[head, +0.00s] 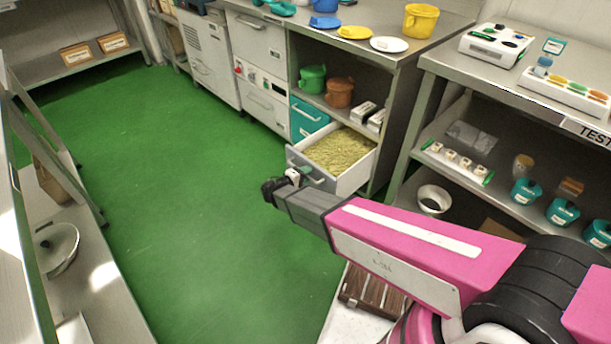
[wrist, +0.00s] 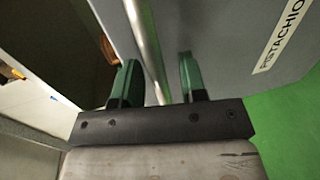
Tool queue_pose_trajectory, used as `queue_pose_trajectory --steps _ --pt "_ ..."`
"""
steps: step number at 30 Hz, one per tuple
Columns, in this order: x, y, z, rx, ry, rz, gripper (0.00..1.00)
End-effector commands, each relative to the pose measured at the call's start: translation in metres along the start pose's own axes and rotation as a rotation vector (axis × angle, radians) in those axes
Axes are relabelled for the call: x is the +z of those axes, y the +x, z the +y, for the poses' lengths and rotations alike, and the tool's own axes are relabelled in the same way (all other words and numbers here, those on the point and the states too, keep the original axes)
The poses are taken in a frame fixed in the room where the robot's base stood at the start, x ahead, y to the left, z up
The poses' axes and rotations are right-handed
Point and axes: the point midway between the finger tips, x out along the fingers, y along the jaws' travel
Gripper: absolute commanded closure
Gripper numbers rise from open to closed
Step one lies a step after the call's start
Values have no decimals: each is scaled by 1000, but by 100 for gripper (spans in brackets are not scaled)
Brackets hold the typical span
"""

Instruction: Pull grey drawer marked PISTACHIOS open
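The grey drawer (head: 345,185) is pulled out of the counter in the head view, with a yellow-green heap (head: 338,150) inside. In the wrist view its grey front (wrist: 225,45) carries a white label (wrist: 282,36) reading PISTACHIO, cut off by the frame edge. A metal bar handle (wrist: 145,45) runs across that front. My gripper (wrist: 158,80) has its two green fingers on either side of the bar, with visible gaps, so it is open around the handle. In the head view my gripper (head: 284,181) is at the drawer front and its fingers are hard to make out.
A teal drawer (head: 308,118) is shut behind the grey one. A shelf above holds a green pot (head: 312,79) and an orange-brown pot (head: 339,93). A steel shelf unit (head: 455,170) stands close on the right. The green floor (head: 190,190) is clear to the left.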

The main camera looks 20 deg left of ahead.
Motion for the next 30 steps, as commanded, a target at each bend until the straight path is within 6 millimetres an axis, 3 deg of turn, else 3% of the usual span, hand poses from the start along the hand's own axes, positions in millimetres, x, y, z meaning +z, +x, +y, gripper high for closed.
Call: queue_pose_trajectory --steps 5,18,24,30 --pt "0 -16 0 0 0 1 61" --pt "0 -89 0 0 0 2 61" --pt "0 -105 0 -1 0 0 61" --pt "0 -108 0 -1 0 -1 61"
